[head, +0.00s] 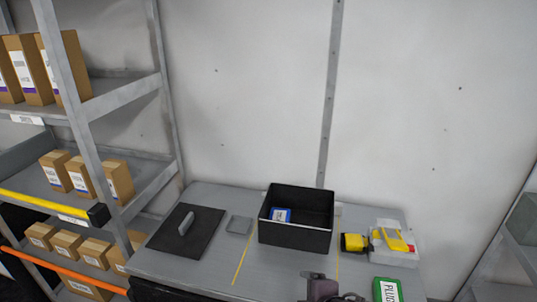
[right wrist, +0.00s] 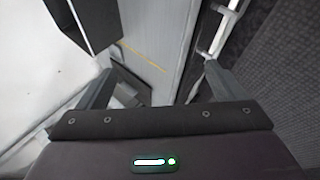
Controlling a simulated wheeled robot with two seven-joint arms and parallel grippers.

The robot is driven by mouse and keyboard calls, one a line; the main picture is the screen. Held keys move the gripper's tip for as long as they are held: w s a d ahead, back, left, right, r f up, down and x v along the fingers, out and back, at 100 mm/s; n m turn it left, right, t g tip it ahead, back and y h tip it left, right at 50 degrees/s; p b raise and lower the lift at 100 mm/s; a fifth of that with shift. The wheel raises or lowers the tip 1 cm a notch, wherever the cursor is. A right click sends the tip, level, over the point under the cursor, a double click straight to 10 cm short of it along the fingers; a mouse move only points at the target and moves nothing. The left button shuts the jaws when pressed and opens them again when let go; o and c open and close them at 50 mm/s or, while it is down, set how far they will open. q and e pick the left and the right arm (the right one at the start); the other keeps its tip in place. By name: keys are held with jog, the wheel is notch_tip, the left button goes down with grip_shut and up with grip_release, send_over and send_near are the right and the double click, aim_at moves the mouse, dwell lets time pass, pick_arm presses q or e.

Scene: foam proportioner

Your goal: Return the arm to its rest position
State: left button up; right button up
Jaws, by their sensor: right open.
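My right gripper (right wrist: 158,82) is open in the right wrist view, its two dark fingers spread wide with nothing held between them. Part of my right arm or gripper also shows at the bottom edge of the head view, in front of the grey table (head: 190,272). Its fingers cannot be made out there. My left gripper is in neither view. A black open bin (head: 293,238) stands on the table, with a blue and white item (head: 281,214) inside.
A black plate with a grey handle (head: 187,222) and a grey pad (head: 239,225) lie left of the bin. A yellow block (head: 353,243), a white-and-yellow device (head: 393,243) and a green labelled item (head: 387,290) are right. Shelves with boxes (head: 85,180) stand left.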

jog(key=s+d+f+m+g+h, duration=0.1)
jog(key=s+d+f+m+g, duration=0.15)
jog(key=s+d+m, duration=0.45)
jog(key=s+d+f+m+g+h, duration=0.2)
jog(key=s+d+m+g, duration=0.15)
jog(key=s+m, duration=0.5)
jog(key=s+f+b+x, duration=0.1)
jog(key=s+x, duration=0.2)
jog(key=x, duration=1.3)
jog(key=s+a+b+x, duration=0.1)
jog(key=s+x, duration=0.3)
jog(key=x, duration=1.2)
jog(key=s+d+f, duration=0.2)
jog(key=s+f, duration=0.7)
jog(key=s+d+f+g+b, duration=0.1)
jog(key=s+d+f, duration=0.1)
jog(key=s+f, duration=0.7)
jog(key=shift+s+d+f, duration=0.25)
jog(key=shift+s+d, duration=0.05)
jog(key=shift+s, duration=0.35)
